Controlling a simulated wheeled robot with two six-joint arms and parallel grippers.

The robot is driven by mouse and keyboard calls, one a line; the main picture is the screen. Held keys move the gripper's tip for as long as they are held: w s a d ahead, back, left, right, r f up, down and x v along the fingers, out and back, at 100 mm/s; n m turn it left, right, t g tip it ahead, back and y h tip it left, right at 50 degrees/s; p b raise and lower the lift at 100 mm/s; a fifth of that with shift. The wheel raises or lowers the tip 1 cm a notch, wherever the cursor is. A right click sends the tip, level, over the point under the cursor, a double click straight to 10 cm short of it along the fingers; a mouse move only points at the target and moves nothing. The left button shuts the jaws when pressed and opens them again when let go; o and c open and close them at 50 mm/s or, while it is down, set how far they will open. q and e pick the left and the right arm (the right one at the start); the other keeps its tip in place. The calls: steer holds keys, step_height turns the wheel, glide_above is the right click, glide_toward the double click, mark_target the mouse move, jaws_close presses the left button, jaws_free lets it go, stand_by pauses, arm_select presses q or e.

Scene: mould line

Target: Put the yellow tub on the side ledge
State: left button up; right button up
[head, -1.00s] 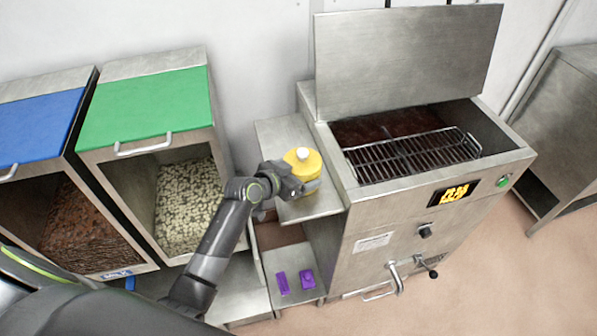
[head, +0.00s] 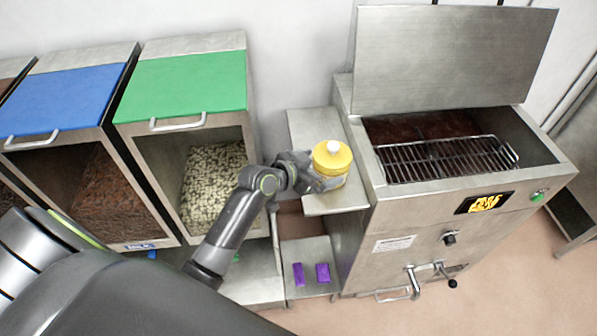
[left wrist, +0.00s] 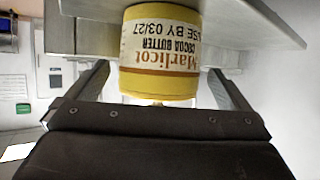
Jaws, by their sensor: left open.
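The yellow tub (head: 332,168), with a yellow lid and a pale knob on top, stands upright on the steel side ledge (head: 308,125) beside the machine. My left gripper (head: 322,184) is at its near left side, open. In the left wrist view the tub (left wrist: 160,55) appears upside down, its label reading "Marlicot cocoa butter". The open fingers (left wrist: 160,88) lie to either side of it, with a gap visible at least on the right. The ledge (left wrist: 255,22) shows at the top there. My right gripper is not in view.
The machine (head: 400,220) with a raised lid and a wire rack (head: 440,160) stands right of the ledge. Bins with blue (head: 65,98) and green (head: 185,85) lids stand left. A lower shelf (head: 312,252) holds two purple blocks.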

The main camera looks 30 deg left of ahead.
arm_select(q)
steer(key=b+v, duration=0.1)
steer(key=v, duration=0.7)
steer(key=shift+s, duration=0.2)
steer(key=shift+a, duration=0.1)
steer(key=s+a+f+n+g+y, duration=0.2)
steer(key=s+f+g, duration=0.1)
steer(key=s, duration=0.6)
steer(key=s+a+f+n+g+y, duration=0.2)
steer(key=s+a+f+y, duration=0.1)
steer(key=s, duration=0.5)
steer(key=s+a+f+n+g+y, duration=0.1)
steer(key=s+a+f+g+y, duration=0.15)
steer(key=s, duration=0.65)
step_height(320, 180, down, 25)
steer(key=a+g, duration=0.1)
steer(key=g, duration=0.1)
steer(key=s+d+f+h, duration=0.1)
steer(key=s+f, duration=1.4)
steer(key=f, duration=0.1)
steer(key=shift+s+n+g, duration=0.25)
steer(key=shift+n+g, duration=0.05)
steer(key=shift+g, duration=0.15)
